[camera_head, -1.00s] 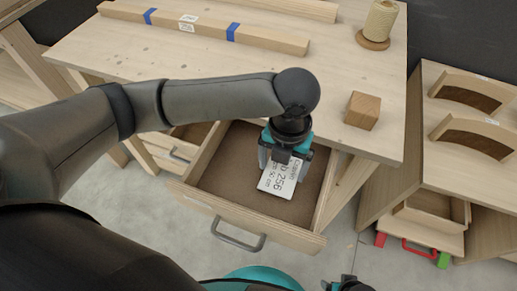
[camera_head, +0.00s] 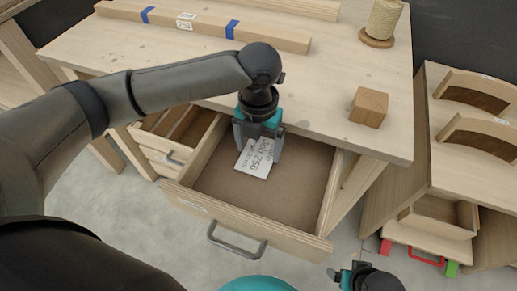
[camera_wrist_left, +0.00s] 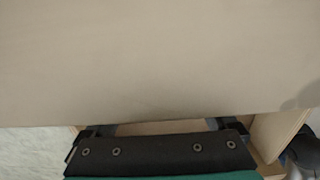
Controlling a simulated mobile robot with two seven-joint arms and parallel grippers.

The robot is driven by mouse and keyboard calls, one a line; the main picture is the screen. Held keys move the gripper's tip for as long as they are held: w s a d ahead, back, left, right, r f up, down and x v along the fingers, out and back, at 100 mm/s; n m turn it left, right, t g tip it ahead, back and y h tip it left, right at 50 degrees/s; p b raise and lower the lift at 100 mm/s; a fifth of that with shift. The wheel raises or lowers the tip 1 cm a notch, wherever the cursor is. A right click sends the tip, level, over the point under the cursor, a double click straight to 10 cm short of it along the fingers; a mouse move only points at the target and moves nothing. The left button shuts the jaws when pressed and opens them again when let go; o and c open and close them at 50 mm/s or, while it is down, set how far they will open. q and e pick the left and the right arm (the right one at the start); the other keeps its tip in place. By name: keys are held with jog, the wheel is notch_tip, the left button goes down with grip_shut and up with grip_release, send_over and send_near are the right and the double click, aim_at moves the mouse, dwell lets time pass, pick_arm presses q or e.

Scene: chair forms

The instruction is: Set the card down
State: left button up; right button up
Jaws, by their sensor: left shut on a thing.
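The card (camera_head: 253,160), white with dark print reading "Job 256", is in the head view inside the open drawer (camera_head: 305,190), towards its back left. My left gripper (camera_head: 257,143) points down into the drawer and is shut on the card's upper end. I cannot tell whether the card touches the drawer floor. In the left wrist view the dark gripper body (camera_wrist_left: 155,130) shows at the bottom, and the card cannot be made out. My right gripper (camera_head: 340,277) shows only in part at the bottom edge, its jaws unclear.
The workbench top (camera_head: 290,75) overhangs the drawer's back. It carries a wooden block (camera_head: 368,107), a twine spool (camera_head: 382,20) and a taped beam (camera_head: 200,27). A smaller drawer (camera_head: 180,125) is open to the left. The main drawer's right side is clear.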

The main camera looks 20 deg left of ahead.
pick_arm(q)
jog(key=shift+f, duration=0.15)
jog(key=shift+f, duration=0.15)
jog(key=o, duration=1)
